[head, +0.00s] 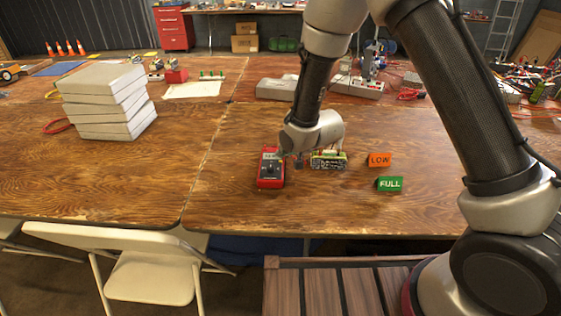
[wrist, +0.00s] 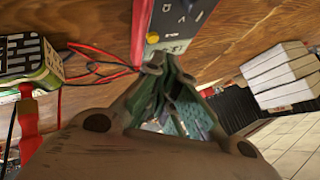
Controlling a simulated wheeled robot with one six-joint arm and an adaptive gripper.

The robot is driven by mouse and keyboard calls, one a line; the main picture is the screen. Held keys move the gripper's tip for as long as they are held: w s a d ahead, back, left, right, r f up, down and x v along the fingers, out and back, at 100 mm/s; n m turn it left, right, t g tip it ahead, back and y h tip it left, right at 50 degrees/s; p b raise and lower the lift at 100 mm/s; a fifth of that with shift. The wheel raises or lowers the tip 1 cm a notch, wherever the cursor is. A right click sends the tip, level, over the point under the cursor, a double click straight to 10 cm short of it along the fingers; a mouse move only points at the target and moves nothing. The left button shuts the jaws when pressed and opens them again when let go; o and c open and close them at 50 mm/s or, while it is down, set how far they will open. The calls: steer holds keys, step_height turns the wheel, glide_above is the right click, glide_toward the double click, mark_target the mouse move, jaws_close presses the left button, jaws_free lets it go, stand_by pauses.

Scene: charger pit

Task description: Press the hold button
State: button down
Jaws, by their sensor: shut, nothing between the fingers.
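A red multimeter (head: 270,181) with a dark face and a dial lies on the wooden table. Its display end points away from the table's front edge. It also shows at the top of the wrist view (wrist: 180,17), where part of its dark face and the pale display are visible. My gripper (wrist: 168,62) is shut and empty, with its fingertips close to the display end. I cannot tell whether they touch the meter. In the head view my wrist hangs just behind and right of the meter.
A battery pack or board with a yellow-green edge (head: 328,163) sits right of the meter, with red leads (wrist: 100,65) close to my fingers. An orange LOW tag (head: 379,160) and a green FULL tag (head: 389,184) stand farther right. White stacked boxes (head: 105,100) are left.

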mark_target(283, 161)
stand_by(0.3)
steer(key=shift+f, duration=0.4)
steer(key=shift+f, duration=0.35)
stand_by(0.5)
steer(key=shift+r, duration=0.8)
steer(key=shift+r, duration=2.5)
